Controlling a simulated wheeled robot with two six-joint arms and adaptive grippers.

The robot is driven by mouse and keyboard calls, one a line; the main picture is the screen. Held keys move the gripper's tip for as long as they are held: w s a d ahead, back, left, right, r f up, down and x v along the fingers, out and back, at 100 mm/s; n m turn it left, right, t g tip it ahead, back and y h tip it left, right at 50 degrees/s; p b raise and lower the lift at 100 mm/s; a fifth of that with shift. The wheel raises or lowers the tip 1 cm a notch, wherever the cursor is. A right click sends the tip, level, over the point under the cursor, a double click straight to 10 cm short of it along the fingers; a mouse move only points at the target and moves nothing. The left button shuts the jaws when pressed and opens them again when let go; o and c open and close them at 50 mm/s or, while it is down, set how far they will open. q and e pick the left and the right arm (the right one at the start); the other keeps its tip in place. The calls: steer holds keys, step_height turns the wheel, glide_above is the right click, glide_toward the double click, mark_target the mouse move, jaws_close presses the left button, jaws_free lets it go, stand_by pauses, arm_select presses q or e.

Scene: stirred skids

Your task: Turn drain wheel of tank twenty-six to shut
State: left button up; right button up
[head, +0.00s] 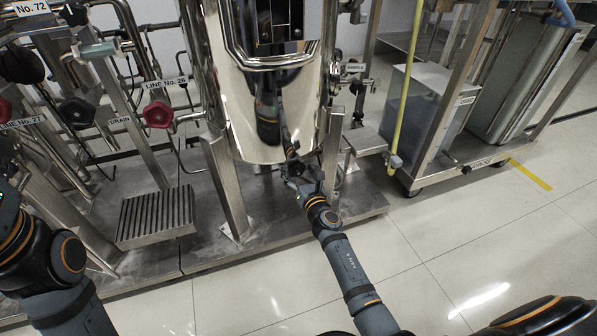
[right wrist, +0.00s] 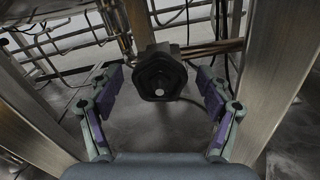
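In the right wrist view, a black faceted hand wheel (right wrist: 160,74) with a pale centre lies straight ahead. My right gripper (right wrist: 161,82) is open, with one finger on each side of the wheel and visible gaps between. In the head view, my right gripper (head: 304,172) is below the steel tank (head: 262,130), where the wheel is hard to make out. No label reading tank twenty-six is legible near it. A DRAIN label (head: 120,119) sits at the left, near another black wheel (head: 76,112). My left arm shows at the lower left, but its gripper is out of view.
A red wheel (head: 158,114) stands by the LINE No. 26 label (head: 167,83). Steel legs (head: 226,188) flank the space under the tank. A wheeled cart (head: 440,125) and yellow pole (head: 408,85) stand to the right. The tiled floor in front is clear.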

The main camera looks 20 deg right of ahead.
steer(key=c, duration=1.1)
steer(key=shift+c, duration=0.2)
